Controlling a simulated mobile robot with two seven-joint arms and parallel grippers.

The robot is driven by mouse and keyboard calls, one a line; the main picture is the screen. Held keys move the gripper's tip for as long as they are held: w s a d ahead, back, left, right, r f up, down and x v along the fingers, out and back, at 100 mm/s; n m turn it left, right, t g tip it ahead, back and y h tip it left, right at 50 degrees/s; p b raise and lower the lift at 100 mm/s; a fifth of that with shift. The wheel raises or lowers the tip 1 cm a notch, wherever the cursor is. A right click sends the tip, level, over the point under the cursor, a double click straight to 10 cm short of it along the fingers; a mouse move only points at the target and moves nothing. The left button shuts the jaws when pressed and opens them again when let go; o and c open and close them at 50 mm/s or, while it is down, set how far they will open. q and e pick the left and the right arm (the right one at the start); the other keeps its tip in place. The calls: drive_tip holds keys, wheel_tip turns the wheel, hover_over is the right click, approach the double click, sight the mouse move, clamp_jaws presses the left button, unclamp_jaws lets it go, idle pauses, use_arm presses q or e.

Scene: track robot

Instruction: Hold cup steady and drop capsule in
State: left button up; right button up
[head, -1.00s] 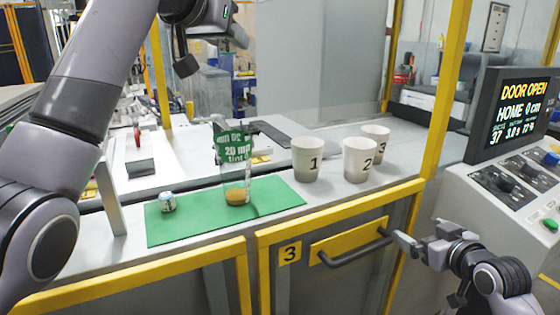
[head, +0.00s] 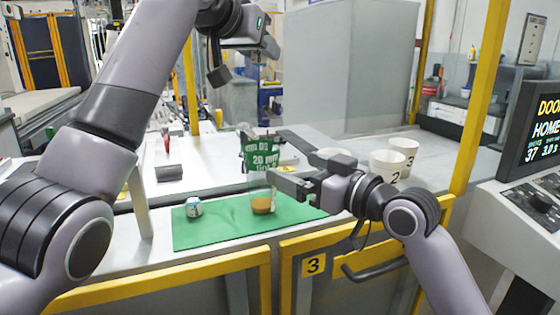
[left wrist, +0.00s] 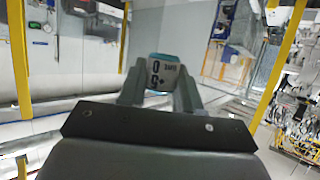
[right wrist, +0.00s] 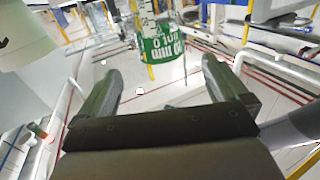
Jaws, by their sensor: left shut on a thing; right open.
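A clear cup (head: 262,203) with a green label and amber contents at its bottom stands upright on the green mat (head: 205,238). My right gripper (head: 276,157) is open at the cup's right side. In the right wrist view, the green-labelled cup (right wrist: 161,45) lies between and beyond the open fingertips (right wrist: 161,75). My left gripper (head: 270,47) is high above and behind the mat. In the left wrist view it is shut on a white capsule (left wrist: 162,73) with a teal rim and dark print. This capsule is not clear in the head view.
A small white and teal can (head: 194,207) sits on the mat left of the cup. A yellow-framed edge and door handle (head: 390,270) are in front.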

sight(261, 154)
drive_tip(key=x, duration=1.1)
drive_tip(key=c, duration=1.1)
use_arm(q)
wheel_tip(261, 154, down, 8)
drive_tip(key=m+g+h, duration=0.5)
drive_tip(key=m, duration=0.1)
drive_tip(key=shift+s, duration=0.1)
